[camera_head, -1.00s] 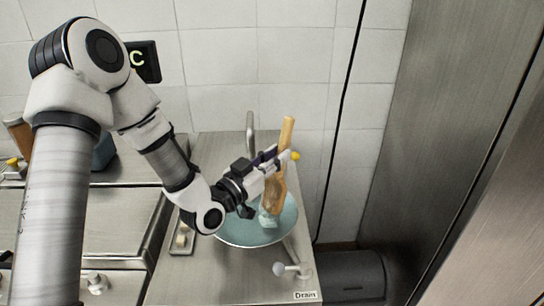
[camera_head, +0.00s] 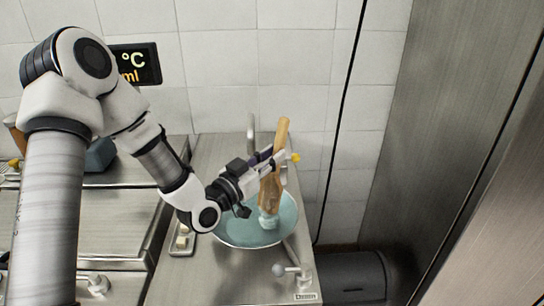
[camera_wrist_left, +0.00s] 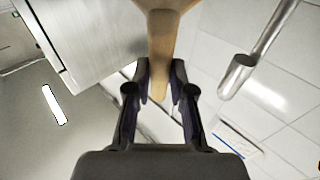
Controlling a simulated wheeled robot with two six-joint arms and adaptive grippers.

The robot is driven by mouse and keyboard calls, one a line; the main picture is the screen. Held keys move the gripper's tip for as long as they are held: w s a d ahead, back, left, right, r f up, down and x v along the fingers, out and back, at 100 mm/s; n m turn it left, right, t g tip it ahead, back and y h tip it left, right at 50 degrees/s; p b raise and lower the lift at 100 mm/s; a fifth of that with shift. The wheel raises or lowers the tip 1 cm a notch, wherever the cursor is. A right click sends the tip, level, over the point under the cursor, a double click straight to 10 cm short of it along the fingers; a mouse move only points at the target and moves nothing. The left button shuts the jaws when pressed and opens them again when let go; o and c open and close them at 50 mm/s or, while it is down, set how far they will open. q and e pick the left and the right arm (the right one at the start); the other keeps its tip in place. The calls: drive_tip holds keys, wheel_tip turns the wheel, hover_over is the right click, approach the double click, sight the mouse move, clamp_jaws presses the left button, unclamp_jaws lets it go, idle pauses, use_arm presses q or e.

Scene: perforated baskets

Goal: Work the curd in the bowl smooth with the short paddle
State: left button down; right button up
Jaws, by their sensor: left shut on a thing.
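My left gripper (camera_head: 272,172) is shut on the wooden short paddle (camera_head: 281,135) and holds it nearly upright over the bowl. The paddle's handle also shows between the fingers in the left wrist view (camera_wrist_left: 160,50). The pale blue bowl (camera_head: 235,233) sits on the steel counter. The paddle's lower end is down inside the bowl, at a pale bluish lump that looks like the curd (camera_head: 268,221). The gripper and paddle hide part of the bowl's back. My right gripper is not in view.
A steel tap (camera_head: 251,127) stands behind the bowl, and a lever valve (camera_head: 290,270) with a "Drain" label is in front. A small tray (camera_head: 182,243) with pale blocks lies left of the bowl. A tall steel panel (camera_head: 450,110) rises at the right.

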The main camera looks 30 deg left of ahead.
use_arm(q)
drive_tip(key=shift+r+p, duration=0.55)
drive_tip(key=shift+r, duration=0.1)
wheel_tip(320, 180, up, 8)
drive_tip(key=p, duration=0.5)
drive_tip(key=shift+f, duration=0.2)
drive_tip(key=shift+f, duration=0.1)
drive_tip(key=f+b, duration=0.5)
drive_tip(key=d+f+b, duration=0.1)
drive_tip(key=f+b, duration=0.2)
drive_tip(key=shift+f, duration=0.2)
drive_tip(key=shift+s+f, duration=0.1)
drive_tip(key=shift+f, duration=0.05)
idle(0.4)
